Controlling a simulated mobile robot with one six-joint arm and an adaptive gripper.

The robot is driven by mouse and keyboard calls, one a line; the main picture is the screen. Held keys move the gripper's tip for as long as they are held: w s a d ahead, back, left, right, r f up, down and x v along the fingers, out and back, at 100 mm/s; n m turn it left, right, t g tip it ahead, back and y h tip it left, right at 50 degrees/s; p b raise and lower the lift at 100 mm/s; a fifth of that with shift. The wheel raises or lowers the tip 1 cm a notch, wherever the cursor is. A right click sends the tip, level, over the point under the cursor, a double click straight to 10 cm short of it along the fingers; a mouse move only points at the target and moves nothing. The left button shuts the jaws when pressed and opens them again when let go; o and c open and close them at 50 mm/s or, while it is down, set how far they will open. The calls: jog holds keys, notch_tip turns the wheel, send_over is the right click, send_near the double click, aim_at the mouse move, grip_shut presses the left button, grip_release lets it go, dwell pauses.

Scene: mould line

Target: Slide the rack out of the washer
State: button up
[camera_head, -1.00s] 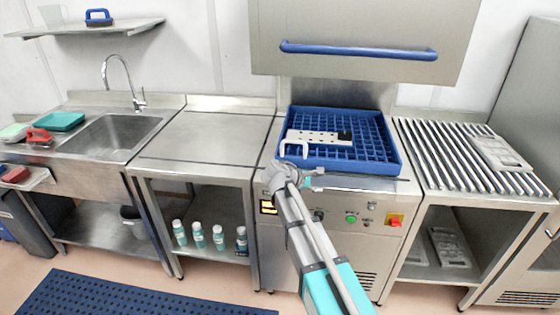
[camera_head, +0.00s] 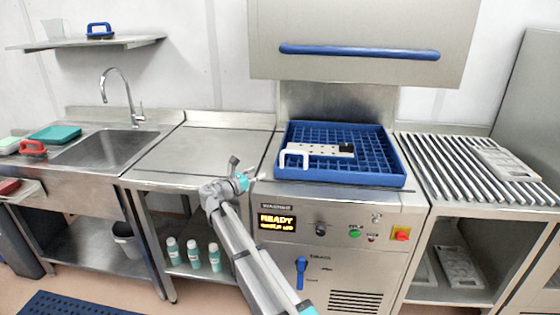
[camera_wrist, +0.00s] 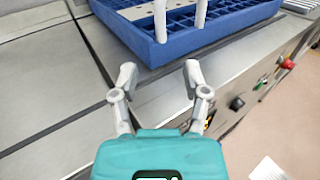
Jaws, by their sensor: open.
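The blue rack (camera_head: 372,178) sits on the bed of the washer (camera_head: 345,240), under the raised hood. It also shows in the wrist view (camera_wrist: 225,30). A pale plate with holes and a white handle (camera_head: 318,151) lies in the rack toward its left front. My gripper (camera_head: 250,180) is in front of the rack's left front corner, over the washer's front left edge. In the wrist view my gripper (camera_wrist: 158,75) has its two fingers spread with nothing between them, short of the rack's near wall.
The hood (camera_head: 365,35) with its blue handle is raised. A bare steel table (camera_head: 200,150) adjoins on the left, with a sink (camera_head: 105,148) beyond. A slatted roller table (camera_head: 470,168) on the right holds a pale plate (camera_head: 500,160). The washer display reads READY.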

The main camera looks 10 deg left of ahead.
aim_at(282, 167)
jog(key=shift+w, duration=0.1)
jog(key=x, duration=1.3)
jog(key=shift+w+d, duration=0.25)
jog(key=shift+w, duration=0.05)
grip_shut()
jog(key=shift+a, duration=0.2)
jog(key=shift+d, duration=0.2)
